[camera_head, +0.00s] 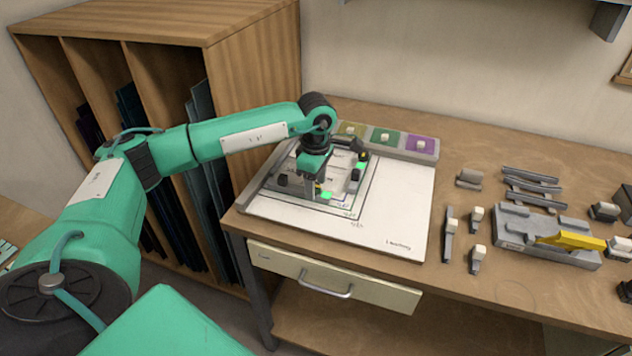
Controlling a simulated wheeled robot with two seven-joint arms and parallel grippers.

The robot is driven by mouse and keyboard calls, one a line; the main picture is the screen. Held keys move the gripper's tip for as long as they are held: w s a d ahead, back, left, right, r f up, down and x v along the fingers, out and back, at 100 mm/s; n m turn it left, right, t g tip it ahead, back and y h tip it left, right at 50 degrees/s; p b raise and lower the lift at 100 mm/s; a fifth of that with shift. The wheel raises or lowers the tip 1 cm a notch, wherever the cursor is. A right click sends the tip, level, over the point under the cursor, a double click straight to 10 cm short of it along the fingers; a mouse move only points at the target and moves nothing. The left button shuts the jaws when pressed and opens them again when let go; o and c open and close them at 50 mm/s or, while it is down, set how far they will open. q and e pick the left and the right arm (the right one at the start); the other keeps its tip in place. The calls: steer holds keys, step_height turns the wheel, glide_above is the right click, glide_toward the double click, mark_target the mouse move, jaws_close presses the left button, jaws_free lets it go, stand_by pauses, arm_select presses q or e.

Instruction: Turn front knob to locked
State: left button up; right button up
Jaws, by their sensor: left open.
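A grey frame fixture (290,189) lies on the white board at the left part of the bench. Small dark blocks sit on its sides, with bright green marks at its front and right edges and a yellow-topped piece at the back right. My left gripper (313,193) points down over the front side of the fixture, beside the front green mark (326,195). Its jaws are open. The front knob is mostly hidden by the gripper, so I cannot tell its setting or whether the fingers touch it. My right gripper is out of view.
The white board (395,210) is clear to the right of the fixture. A tray (423,144) with coloured squares stands behind. Several small white-topped tools and a grey fixture with a yellow handle (572,241) lie at the right. A wooden rack (255,90) stands at the left.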

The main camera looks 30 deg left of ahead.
arm_select(q)
step_height(320, 180, up, 14)
steer(key=b, duration=0.2)
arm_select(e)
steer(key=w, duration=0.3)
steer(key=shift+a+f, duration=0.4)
arm_select(q)
steer(key=shift+f, duration=0.1)
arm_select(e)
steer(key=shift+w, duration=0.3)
arm_select(q)
steer(key=shift+f, duration=0.1)
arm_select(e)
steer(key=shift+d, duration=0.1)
